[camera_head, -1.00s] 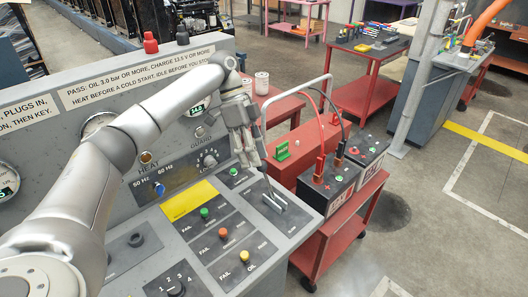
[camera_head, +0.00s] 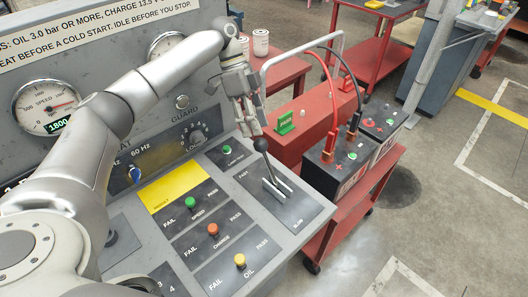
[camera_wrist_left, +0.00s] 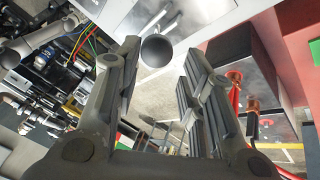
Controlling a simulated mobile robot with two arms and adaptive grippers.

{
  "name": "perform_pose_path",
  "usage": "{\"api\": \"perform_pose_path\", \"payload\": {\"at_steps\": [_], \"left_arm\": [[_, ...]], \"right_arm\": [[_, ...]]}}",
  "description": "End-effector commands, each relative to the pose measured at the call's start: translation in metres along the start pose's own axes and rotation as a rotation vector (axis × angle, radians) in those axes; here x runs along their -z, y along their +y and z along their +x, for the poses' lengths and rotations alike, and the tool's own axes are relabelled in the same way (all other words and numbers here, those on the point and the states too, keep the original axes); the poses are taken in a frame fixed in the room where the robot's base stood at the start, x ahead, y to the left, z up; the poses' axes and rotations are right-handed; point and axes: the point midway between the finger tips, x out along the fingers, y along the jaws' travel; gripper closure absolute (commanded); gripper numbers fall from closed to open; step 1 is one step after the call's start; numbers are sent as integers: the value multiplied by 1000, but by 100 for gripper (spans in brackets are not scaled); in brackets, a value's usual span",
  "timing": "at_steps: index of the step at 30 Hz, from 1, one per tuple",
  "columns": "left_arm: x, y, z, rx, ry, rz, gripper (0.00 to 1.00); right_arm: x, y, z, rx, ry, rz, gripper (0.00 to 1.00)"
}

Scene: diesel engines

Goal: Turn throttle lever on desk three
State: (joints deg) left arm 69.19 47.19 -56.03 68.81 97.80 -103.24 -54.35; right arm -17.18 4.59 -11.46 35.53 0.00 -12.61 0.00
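The throttle lever (camera_head: 262,146) is a dark stick with a black ball knob. It stands in a slotted plate marked FAST and SLOW on the right end of the grey desk (camera_head: 305,215). It leans toward the FAST end. My left gripper (camera_head: 250,125) is just above and behind the knob in the head view. In the left wrist view the gripper's fingers are spread wide. The black knob (camera_wrist_left: 157,48) shows beyond and between the fingertips, with no contact visible. My right gripper is not in view.
A speed gauge (camera_head: 49,107) reads 1800. Green, red and yellow buttons, with FAIL and PASS marks, lie left of the lever. A red cart with black batteries (camera_head: 340,160) and cables stands close on the right. A grey bent handle (camera_head: 300,55) rises behind the gripper.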

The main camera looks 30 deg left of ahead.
Motion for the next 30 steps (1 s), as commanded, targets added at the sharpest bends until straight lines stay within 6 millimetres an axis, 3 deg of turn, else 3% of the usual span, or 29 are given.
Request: {"api": "perform_pose_path", "payload": {"at_steps": [9,15,27,30], "left_arm": [[0,2,58,-5,-2,-1,63],[0,1,84,-2,-1,-2,63],[0,1,93,-1,0,-1,63],[0,1,93,-1,0,-1,76]], "right_arm": [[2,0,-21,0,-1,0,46],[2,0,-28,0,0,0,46],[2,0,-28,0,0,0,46],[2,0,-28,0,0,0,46]]}}
